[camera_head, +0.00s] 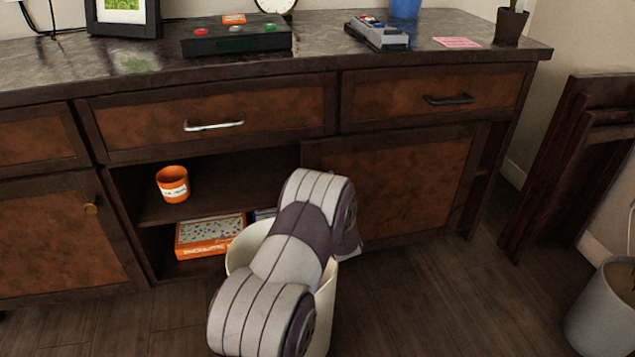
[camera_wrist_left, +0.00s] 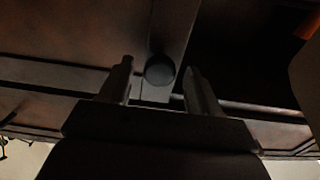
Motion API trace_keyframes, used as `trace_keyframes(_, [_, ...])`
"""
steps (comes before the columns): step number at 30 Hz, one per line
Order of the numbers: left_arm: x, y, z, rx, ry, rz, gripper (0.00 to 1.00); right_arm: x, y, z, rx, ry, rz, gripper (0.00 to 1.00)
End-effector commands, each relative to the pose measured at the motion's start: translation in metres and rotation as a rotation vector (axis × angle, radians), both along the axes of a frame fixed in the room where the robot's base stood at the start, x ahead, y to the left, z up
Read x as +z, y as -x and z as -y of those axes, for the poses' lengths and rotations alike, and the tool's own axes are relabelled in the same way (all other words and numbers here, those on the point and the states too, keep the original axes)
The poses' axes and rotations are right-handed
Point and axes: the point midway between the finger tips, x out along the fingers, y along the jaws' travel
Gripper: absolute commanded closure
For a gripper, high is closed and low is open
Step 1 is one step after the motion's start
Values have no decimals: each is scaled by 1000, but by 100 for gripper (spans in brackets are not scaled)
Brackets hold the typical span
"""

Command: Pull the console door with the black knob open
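The console door (camera_head: 395,190) with a brown panel and dark frame is at the lower right of the console. In the head view my arm hides its knob. In the left wrist view the round black knob (camera_wrist_left: 160,71) sits on the door's frame. My left gripper (camera_wrist_left: 158,80) is open, with one finger on each side of the knob. Gaps show between the knob and both fingers; I cannot tell whether the fingertips touch the door. The left gripper's fingers are hidden behind my arm in the head view. My right gripper is in neither view.
Open shelves left of the door hold an orange cup (camera_head: 173,184) and an orange box (camera_head: 208,236). A white bin (camera_head: 240,250) stands close below my arm. A drawer with a black handle (camera_head: 448,99) is above the door. A dark wooden object (camera_head: 565,165) stands at right.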

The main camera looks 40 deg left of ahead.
Motion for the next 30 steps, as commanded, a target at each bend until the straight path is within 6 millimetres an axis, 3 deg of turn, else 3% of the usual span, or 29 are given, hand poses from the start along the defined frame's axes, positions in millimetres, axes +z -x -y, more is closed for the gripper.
trace_keyframes(5, [9,0,0,0,-1,1,37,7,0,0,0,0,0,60])
trace_keyframes(11, [56,1,-1,0,1,2,37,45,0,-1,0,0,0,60])
trace_keyframes(21, [101,-11,86,-4,1,2,37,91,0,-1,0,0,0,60])
trace_keyframes(25, [109,-14,106,-2,1,0,37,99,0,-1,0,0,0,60])
trace_keyframes(30, [111,-14,115,0,1,0,37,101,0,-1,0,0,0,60])
